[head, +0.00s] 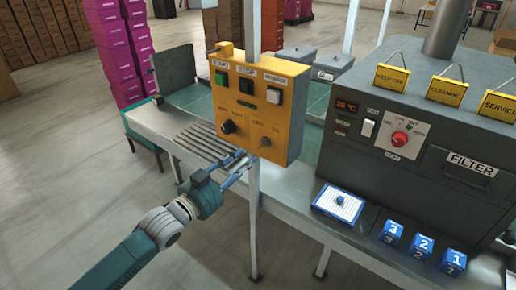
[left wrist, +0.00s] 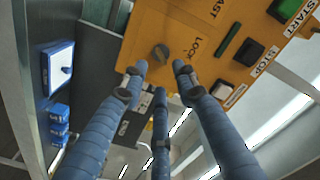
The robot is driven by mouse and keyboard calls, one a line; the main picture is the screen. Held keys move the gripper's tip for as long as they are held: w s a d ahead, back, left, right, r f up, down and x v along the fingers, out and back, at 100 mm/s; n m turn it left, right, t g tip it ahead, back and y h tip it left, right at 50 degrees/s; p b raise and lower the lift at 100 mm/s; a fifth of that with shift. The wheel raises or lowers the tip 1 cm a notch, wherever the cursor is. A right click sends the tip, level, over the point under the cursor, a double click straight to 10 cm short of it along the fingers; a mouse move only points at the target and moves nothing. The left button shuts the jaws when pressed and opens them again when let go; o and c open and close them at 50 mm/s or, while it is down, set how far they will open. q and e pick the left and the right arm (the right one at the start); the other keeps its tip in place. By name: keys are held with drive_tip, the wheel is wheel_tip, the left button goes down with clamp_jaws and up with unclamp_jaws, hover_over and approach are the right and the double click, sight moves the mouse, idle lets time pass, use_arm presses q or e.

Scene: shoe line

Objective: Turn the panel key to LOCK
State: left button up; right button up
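The orange control panel (head: 255,100) hangs on a post in the head view. Its grey key switch (head: 265,142) sits low on the right, below small labels. In the left wrist view the panel (left wrist: 260,45) appears turned, with the grey key (left wrist: 161,53) beside the word LOCK. My left gripper (head: 243,163) is just in front of the panel's lower edge. Its blue fingers (left wrist: 158,72) are apart and empty, with the key showing just beyond the gap between them. I cannot tell which position the key points to. My right gripper is not in view.
A black knob (head: 228,127) sits left of the key, with green (head: 220,78) and black (head: 246,83) buttons above. Metal rollers (head: 205,140) lie behind my gripper. A dark machine (head: 420,130) and blue numbered blocks (head: 422,246) stand at the right.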

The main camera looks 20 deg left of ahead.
sight(266, 143)
use_arm(q)
drive_tip(key=p+x, duration=0.1)
drive_tip(key=x, duration=0.6)
drive_tip(key=shift+w+d+f, duration=0.1)
clamp_jaws()
